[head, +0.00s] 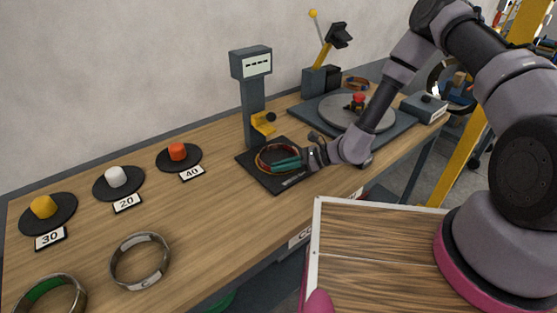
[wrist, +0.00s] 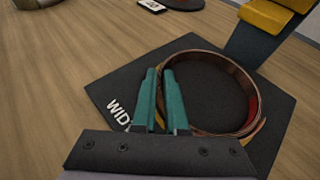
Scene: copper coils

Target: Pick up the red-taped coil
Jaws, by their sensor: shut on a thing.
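A coppery coil (head: 262,162) with red on its inner side lies on a black square pad marked "WIDTH" (head: 247,161). It also shows as an upright-walled ring in the wrist view (wrist: 253,93). My gripper (head: 290,163) reaches in from the right with teal fingers. In the wrist view, the fingers (wrist: 159,78) are close together at the coil's left side and shut on its band. The fingers hide part of the band. The coil appears to be at pad level; I cannot tell whether it touches the pad.
A grey gauge post with a display (head: 251,64) stands behind the pad.

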